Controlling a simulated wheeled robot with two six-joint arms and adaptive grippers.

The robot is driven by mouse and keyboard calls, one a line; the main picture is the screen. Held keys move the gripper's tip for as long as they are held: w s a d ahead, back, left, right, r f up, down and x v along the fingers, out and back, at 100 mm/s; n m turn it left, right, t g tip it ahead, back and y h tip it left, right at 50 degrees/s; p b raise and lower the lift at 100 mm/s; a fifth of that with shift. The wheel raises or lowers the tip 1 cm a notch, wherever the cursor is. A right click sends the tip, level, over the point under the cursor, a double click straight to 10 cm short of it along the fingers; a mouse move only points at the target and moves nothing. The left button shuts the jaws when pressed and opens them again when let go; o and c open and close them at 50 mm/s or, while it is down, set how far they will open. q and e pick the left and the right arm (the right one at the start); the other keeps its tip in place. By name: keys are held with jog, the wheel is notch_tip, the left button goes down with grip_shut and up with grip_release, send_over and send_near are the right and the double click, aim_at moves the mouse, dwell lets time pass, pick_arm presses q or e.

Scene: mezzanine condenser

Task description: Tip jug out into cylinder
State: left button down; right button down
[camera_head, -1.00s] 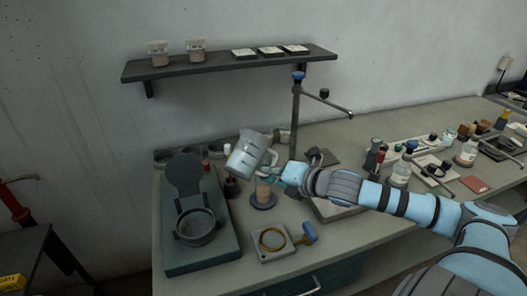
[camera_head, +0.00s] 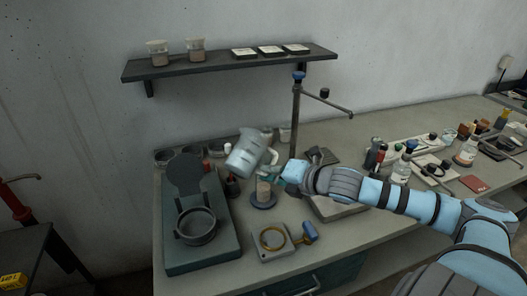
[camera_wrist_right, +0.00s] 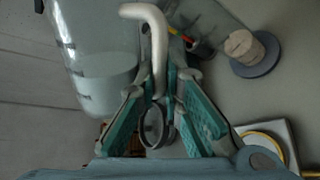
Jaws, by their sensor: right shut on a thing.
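In the right wrist view the jug (camera_wrist_right: 95,60) fills the upper left, with liquid seen inside, and the handle (camera_wrist_right: 157,50) runs down between the fingers (camera_wrist_right: 160,115). The likely cylinder (camera_head: 264,190), tan and upright on a round blue foot, stands below and slightly right of the jug. It also shows in the right wrist view (camera_wrist_right: 243,45), apart from the jug. My left gripper is out of view.
A green device with a round pan (camera_head: 196,226) stands left of the cylinder. A pale plate with a yellow ring (camera_head: 272,240) and a blue-headed tool (camera_head: 308,232) lie in front. A tall stand (camera_head: 294,120) rises behind. Bottles (camera_head: 401,168) crowd the right.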

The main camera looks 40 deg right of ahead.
jog(key=shift+s+a+f+m+y, duration=0.15)
jog(key=shift+f+m+y, duration=0.1)
jog(key=shift+m+y, duration=0.2)
dwell(1.8)
jog(key=shift+d+r+m+y+p, duration=0.2)
jog(key=shift+r+m+y+p, duration=0.25)
jog(key=shift+r+m, duration=0.1)
dwell(1.7)
jog(key=shift+r+m+y+p, duration=0.4)
jog(key=shift+m+p, duration=0.1)
dwell(1.8)
